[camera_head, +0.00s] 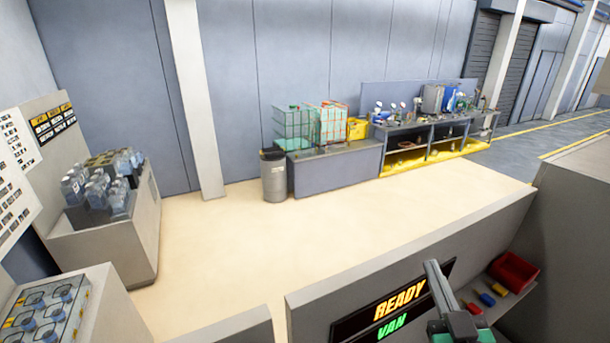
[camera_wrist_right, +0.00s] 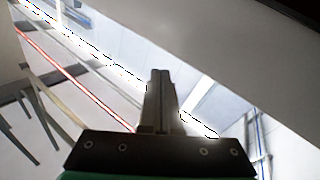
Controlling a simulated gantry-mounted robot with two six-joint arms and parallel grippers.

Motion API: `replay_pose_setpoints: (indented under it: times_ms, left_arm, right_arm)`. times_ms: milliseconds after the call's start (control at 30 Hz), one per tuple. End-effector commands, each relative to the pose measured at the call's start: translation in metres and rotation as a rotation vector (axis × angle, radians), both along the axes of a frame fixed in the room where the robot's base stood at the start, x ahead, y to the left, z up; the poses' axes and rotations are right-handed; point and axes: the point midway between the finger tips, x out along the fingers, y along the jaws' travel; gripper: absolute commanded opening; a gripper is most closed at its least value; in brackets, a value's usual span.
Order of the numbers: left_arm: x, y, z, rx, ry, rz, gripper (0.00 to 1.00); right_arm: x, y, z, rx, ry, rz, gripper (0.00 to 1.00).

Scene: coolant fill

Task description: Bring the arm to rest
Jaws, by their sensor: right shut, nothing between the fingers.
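My right gripper (camera_head: 433,266) comes up from the bottom right of the head view, in front of the low grey wall with the sign. Its fingers point up and away, and they hold nothing. In the right wrist view my right gripper (camera_wrist_right: 161,73) shows its two fingers together in the middle, with nothing between them. No object touches the fingers. My left gripper is not in view.
A low wall bears a sign (camera_head: 393,304) reading "READY VAN". A red bin (camera_head: 514,271) and small coloured items lie on a shelf (camera_head: 523,306) right of my gripper. Bottles (camera_head: 95,190) stand on a left counter. The pale floor (camera_head: 230,250) is clear.

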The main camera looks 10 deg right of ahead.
Motion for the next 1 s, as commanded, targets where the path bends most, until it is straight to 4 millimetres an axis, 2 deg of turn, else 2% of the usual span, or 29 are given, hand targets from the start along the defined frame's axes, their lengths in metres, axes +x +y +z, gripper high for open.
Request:
replay_pose_setpoints:
  times_ms: [33, 133, 200, 300, 400, 500, 567, 1000]
  left_arm:
    - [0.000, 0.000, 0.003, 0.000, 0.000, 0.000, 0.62]
    - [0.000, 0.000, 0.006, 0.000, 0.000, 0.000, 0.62]
    - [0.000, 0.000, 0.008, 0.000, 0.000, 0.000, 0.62]
    - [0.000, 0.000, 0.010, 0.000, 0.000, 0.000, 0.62]
    - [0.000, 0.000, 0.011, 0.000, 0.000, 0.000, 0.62]
    - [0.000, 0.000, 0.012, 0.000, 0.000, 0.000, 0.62]
    - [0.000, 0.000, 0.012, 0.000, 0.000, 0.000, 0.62]
    - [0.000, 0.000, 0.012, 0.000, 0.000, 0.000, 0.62]
  right_arm:
    - [-0.003, 0.014, 0.049, 0.016, -0.092, 0.034, 0.00]
    - [-0.021, 0.042, 0.132, 0.058, -0.258, 0.112, 0.00]
    - [-0.042, 0.061, 0.188, 0.088, -0.374, 0.172, 0.00]
    - [-0.078, 0.083, 0.252, 0.127, -0.520, 0.256, 0.00]
    - [-0.111, 0.099, 0.294, 0.155, -0.626, 0.322, 0.00]
    - [-0.130, 0.106, 0.314, 0.171, -0.682, 0.361, 0.00]
    - [-0.135, 0.108, 0.319, 0.176, -0.697, 0.371, 0.00]
    - [-0.135, 0.108, 0.319, 0.176, -0.697, 0.371, 0.00]
